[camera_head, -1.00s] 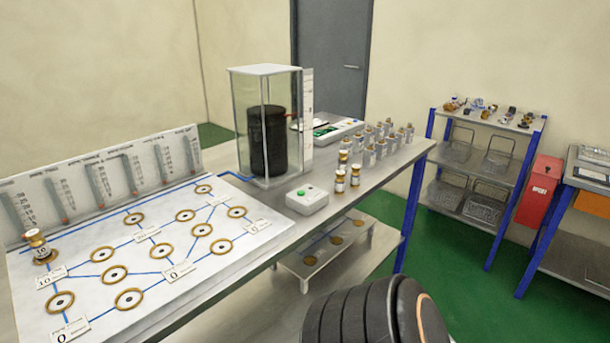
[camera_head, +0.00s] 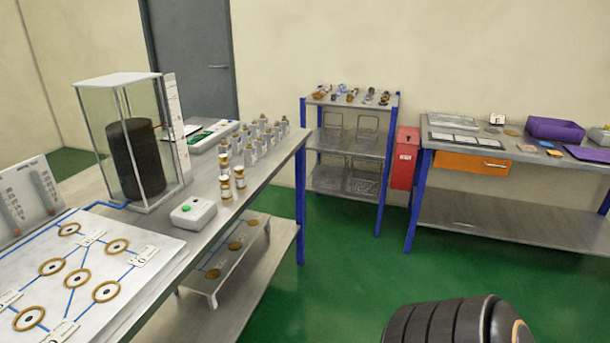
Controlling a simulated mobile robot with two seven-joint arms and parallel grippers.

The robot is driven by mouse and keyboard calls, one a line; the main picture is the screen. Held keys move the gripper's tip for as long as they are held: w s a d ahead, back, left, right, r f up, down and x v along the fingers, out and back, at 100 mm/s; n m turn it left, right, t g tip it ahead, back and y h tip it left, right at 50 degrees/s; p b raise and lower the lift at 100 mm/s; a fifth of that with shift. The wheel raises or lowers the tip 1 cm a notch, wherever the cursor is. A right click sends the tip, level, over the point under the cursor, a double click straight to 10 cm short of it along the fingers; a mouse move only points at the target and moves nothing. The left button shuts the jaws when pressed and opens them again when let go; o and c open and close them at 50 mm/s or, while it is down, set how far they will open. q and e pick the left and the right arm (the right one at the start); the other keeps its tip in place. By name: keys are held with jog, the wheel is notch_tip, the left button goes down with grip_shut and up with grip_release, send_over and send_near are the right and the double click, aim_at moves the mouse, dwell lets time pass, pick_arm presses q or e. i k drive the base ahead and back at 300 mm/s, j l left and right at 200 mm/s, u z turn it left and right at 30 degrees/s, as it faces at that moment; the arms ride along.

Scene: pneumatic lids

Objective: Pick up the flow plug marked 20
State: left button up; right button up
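Several small white plugs with gold bands (camera_head: 240,177) stand upright in a cluster on the left workbench, right of the clear tank. Their markings are too small to read, so I cannot tell which one is marked 20. Behind them stand several grey bottle-like pieces with brown tops (camera_head: 262,135). The white flow board (camera_head: 120,275) with gold-ringed sockets lies at the left, partly cut off by the frame. A dark ribbed part of my own arm shows at the bottom right. Neither gripper is in view.
A clear tank with a black cylinder (camera_head: 135,160) and a white box with a green button (camera_head: 193,213) stand on the workbench (camera_head: 285,160). A low shelf piece (camera_head: 205,280) sits below. A rack (camera_head: 340,150), red box (camera_head: 403,158) and second table (camera_head: 465,205) stand beyond open green floor.

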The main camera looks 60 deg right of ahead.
aim_at(239, 178)
jog(key=i+j+z, duration=0.1)
jog(key=z, duration=1.45)
jog(key=i+l+u, duration=0.1)
jog(key=u, duration=0.7)
jog(key=i+l+u, duration=0.15)
jog(key=l, duration=0.15)
jog(key=l+u, duration=0.15)
jog(key=l, duration=0.15)
jog(key=i+l+u, duration=0.15)
jog(key=l, duration=0.2)
